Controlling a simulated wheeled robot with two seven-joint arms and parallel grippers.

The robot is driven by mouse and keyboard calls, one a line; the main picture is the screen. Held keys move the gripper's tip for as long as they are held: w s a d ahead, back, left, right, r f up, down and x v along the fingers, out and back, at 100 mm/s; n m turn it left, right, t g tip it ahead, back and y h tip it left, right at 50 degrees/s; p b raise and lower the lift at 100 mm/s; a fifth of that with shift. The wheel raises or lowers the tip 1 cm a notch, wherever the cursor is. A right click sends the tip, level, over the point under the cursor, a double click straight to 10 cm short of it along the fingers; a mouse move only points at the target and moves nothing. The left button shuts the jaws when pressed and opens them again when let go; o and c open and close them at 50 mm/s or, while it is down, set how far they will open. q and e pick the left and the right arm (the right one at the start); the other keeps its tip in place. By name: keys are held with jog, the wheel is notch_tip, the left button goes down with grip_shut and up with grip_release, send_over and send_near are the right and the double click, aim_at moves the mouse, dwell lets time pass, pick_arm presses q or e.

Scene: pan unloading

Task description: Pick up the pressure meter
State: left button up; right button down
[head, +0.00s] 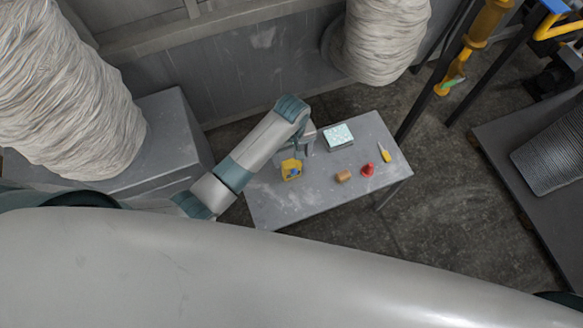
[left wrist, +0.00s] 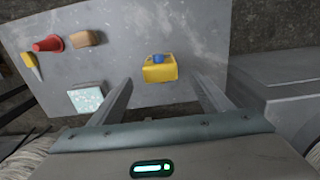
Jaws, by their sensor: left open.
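A small yellow item with a blue part on top, which looks to be the pressure meter (head: 291,173), stands on the grey table (head: 275,205) toward its left end. In the left wrist view the yellow meter (left wrist: 160,73) is just beyond the gap between my fingers. My left gripper (head: 305,150) is above the table beside the meter, partly hidden by its own wrist in the head view. In the left wrist view my left gripper (left wrist: 163,88) is open, with nothing between its fingers. My right gripper is not in view.
On the same table are a pale speckled box (head: 339,137), a brown block (head: 343,176), a red cone-like item (head: 368,169) and a yellow-handled tool (head: 385,152). A grey block with a large wrapped roll (head: 65,95) stands to the left. The table's front left part is clear.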

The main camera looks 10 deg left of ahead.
aim_at(292, 163)
pick_arm(q)
jog(key=shift+f, duration=2.7)
jog(key=shift+w+a+f, duration=0.1)
jog(key=shift+f, duration=2.5)
jog(key=c, duration=1.1)
